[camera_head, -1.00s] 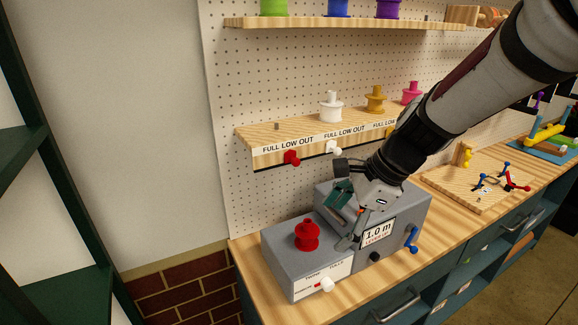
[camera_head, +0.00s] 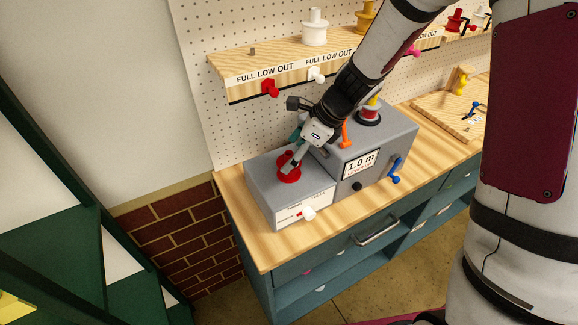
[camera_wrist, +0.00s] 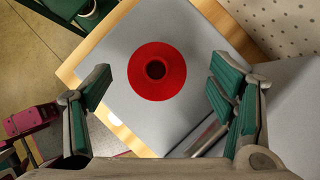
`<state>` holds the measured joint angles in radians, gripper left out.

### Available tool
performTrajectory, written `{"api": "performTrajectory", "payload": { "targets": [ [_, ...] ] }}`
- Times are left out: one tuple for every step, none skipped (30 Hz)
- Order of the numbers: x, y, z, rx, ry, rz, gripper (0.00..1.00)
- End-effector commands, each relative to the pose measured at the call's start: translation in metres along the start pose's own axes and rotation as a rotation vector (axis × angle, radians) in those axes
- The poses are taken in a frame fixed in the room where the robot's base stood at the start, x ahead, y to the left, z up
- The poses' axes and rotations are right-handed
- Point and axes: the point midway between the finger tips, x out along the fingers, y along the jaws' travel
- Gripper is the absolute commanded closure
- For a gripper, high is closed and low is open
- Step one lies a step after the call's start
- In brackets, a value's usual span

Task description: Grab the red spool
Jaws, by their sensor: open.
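The red spool (camera_head: 289,168) stands upright on the low left part of the grey machine (camera_head: 262,196). In the wrist view the red spool (camera_wrist: 157,71) shows from above, with a dark hole in its middle. My gripper (camera_head: 294,158) is over the spool in the head view and hides part of it. In the wrist view my gripper (camera_wrist: 157,92) is open, with its green-padded fingers spread on either side of the spool. A clear gap shows between each finger and the spool.
The taller grey block (camera_head: 375,135) with a "1.0 m" display and blue crank stands right of the spool. A shelf (camera_head: 232,64) with a white spool (camera_head: 315,28) is behind. A white knob (camera_head: 309,213) sticks out in front.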

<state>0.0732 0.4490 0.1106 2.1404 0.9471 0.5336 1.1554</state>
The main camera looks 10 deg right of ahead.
Motion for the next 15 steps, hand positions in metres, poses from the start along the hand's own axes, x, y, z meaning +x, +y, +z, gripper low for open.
{"api": "performTrajectory", "payload": {
  "targets": [
    [0.002, 0.0, 0.0, 0.0, 0.0, 0.0, 0.23],
    [0.004, 0.001, 0.001, 0.0, 0.0, 0.001, 0.23],
    [0.007, 0.001, 0.001, 0.001, 0.0, 0.002, 0.23],
    [0.01, 0.002, 0.001, 0.001, 0.0, 0.003, 0.23],
    [0.013, 0.003, 0.001, 0.001, 0.0, 0.004, 0.23],
    [0.019, 0.004, 0.001, 0.002, 0.001, 0.004, 0.23],
    [0.023, 0.004, 0.002, 0.001, 0.0, 0.004, 0.23],
    [0.026, 0.004, 0.003, 0.001, 0.0, 0.004, 0.23],
    [0.032, 0.005, 0.003, 0.001, 0.0, 0.003, 0.23],
    [0.035, 0.004, 0.003, 0.001, 0.0, 0.003, 0.23],
    [0.039, 0.004, 0.003, 0.001, 0.0, 0.003, 0.23],
    [0.043, 0.004, 0.003, 0.0, 0.0, 0.002, 0.23],
    [0.046, 0.004, 0.003, 0.0, 0.0, 0.002, 0.23],
    [0.048, 0.004, 0.003, 0.0, 0.0, 0.002, 0.23],
    [0.051, 0.003, 0.003, 0.0, 0.0, 0.002, 0.23]
  ]
}}
